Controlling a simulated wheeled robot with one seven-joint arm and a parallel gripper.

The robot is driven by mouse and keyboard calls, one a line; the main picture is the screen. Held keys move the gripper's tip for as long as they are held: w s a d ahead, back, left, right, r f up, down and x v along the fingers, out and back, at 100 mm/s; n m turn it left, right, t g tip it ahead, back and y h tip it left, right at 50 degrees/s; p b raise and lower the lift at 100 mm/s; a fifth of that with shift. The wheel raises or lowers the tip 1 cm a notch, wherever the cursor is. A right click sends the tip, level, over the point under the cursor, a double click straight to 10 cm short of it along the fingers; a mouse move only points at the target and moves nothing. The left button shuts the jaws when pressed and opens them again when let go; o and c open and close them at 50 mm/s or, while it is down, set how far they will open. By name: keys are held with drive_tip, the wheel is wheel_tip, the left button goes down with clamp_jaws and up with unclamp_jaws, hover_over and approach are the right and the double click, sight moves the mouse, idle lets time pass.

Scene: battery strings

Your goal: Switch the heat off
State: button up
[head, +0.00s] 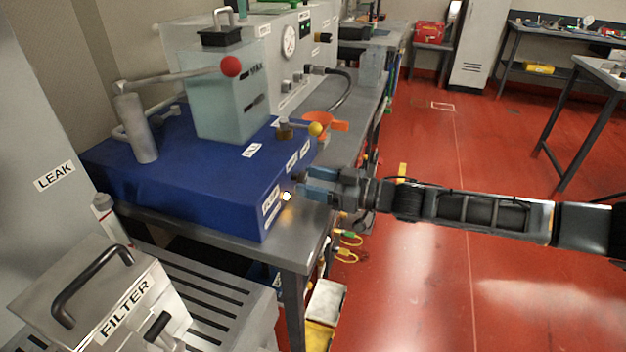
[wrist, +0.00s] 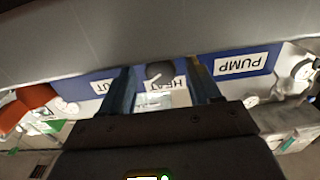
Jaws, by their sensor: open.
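The blue unit (head: 190,175) sits on a grey bench at the left, with PUMP and other white labels on its front face. In the wrist view, a dark round knob with a pale pointer mark (wrist: 160,71) sits at the HEAT label (wrist: 181,87), partly covering it. My gripper (head: 309,184) is in front of that face, with blue fingers apart. In the wrist view, one finger is on each side of the knob; I cannot tell whether either touches it. A small light (head: 287,196) glows near the PUMP label.
A clear tank (head: 233,100) and a red-balled lever (head: 230,67) stand on top of the unit. A FILTER box (head: 120,290) is front left.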

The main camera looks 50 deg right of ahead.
drive_tip(key=c, duration=1)
drive_tip(key=shift+n, duration=0.3)
drive_tip(key=n, duration=0.5)
drive_tip(key=n+b, duration=0.1)
drive_tip(key=n, duration=0.5)
drive_tip(key=shift+n, duration=0.3)
idle(0.4)
drive_tip(key=o, duration=1)
